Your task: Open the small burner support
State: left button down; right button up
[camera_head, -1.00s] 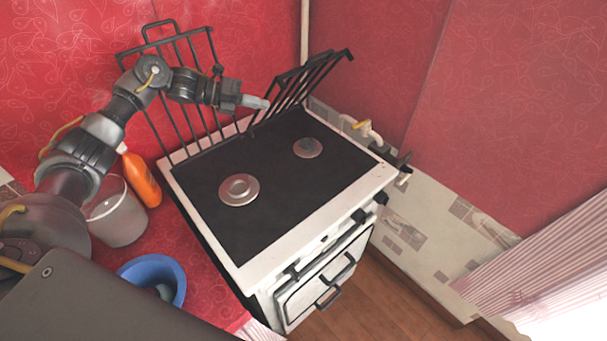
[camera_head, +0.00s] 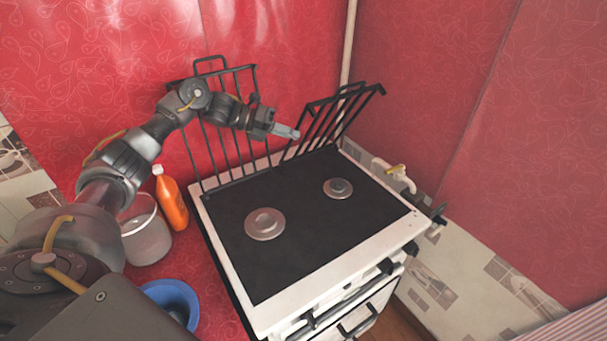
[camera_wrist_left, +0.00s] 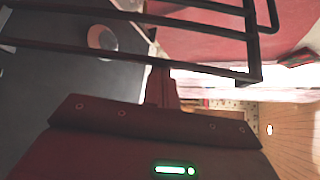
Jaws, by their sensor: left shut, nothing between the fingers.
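The stove (camera_head: 315,240) has two black wire burner supports at its back edge. The right support (camera_head: 330,122), which looks the smaller, is tilted up off the dark cooktop, over the smaller burner (camera_head: 338,188). The left support (camera_head: 222,140) stands up near the red wall, behind the larger burner (camera_head: 265,223). My left gripper (camera_head: 297,134) is shut and empty, beside the left side of the right support; I cannot tell if they touch. In the left wrist view, black support bars (camera_wrist_left: 200,28) cross in front of the gripper. My right gripper is out of view.
An orange bottle (camera_head: 172,200), a grey pot (camera_head: 146,240) and a blue bowl (camera_head: 172,300) stand left of the stove. The cooktop between the burners is clear.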

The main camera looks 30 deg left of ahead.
pick_arm(q)
notch_tip(320, 180, up, 3)
jog(key=shift+w+a+f+b, duration=0.1)
jog(key=shift+f+b, duration=0.05)
jog(key=shift+b, duration=0.9)
jog(key=s+d+r+b, duration=0.4)
jog(key=s+d+r, duration=0.3)
jog(key=s+r, duration=0.3)
jog(key=shift+s+d+r+b, duration=0.15)
jog(key=shift+s+d+b, duration=0.15)
jog(key=shift+s, duration=0.75)
